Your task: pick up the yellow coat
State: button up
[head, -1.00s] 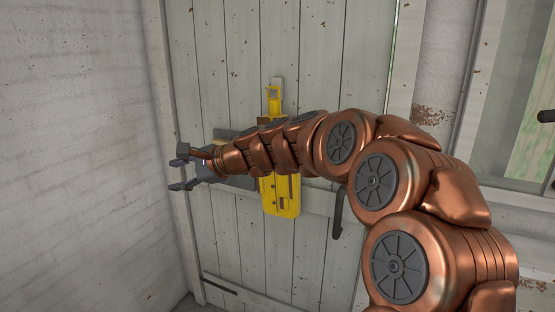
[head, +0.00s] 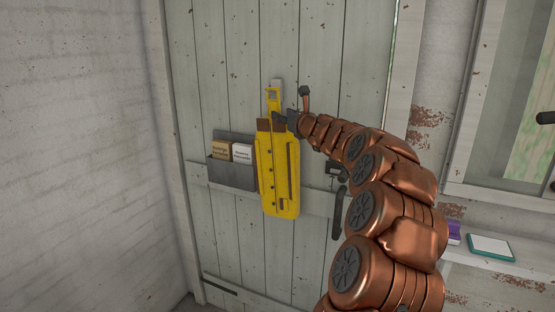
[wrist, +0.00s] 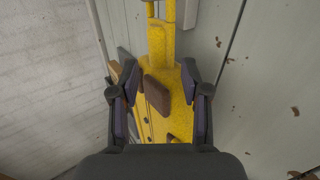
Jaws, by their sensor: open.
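The yellow coat (head: 282,185) hangs upright on a pale hook piece (head: 276,86) on the plank door, with a brown collar patch near its top. My gripper (head: 284,119) is at the coat's upper right in the head view. In the wrist view, my gripper (wrist: 163,80) is open, with one dark finger on each side of the upper part of the coat (wrist: 158,44). The brown patch (wrist: 157,95) lies between the fingers. I cannot tell whether the fingers touch the cloth. My palm hides the lower coat in the wrist view.
A grey wall pocket (head: 232,177) holding two small boxes (head: 231,150) is fixed to the door left of the coat. A dark door handle (head: 339,208) is to its right. A shelf (head: 490,268) with a teal-edged item (head: 491,247) is at the right. A brick wall (head: 80,160) stands at left.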

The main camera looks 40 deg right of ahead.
jog(key=shift+w+d+f+p, duration=0.15)
jog(key=shift+w+p, duration=0.25)
jog(key=shift+w, duration=0.55)
jog(key=shift+w+d+p, duration=0.15)
jog(key=shift+w+p, duration=0.25)
jog(key=shift+w, duration=0.55)
jog(key=shift+w+d, duration=0.1)
jog(key=shift+w, duration=0.5)
jog(key=shift+w+p, duration=0.3)
jog(key=shift+w, duration=0.05)
grip_shut()
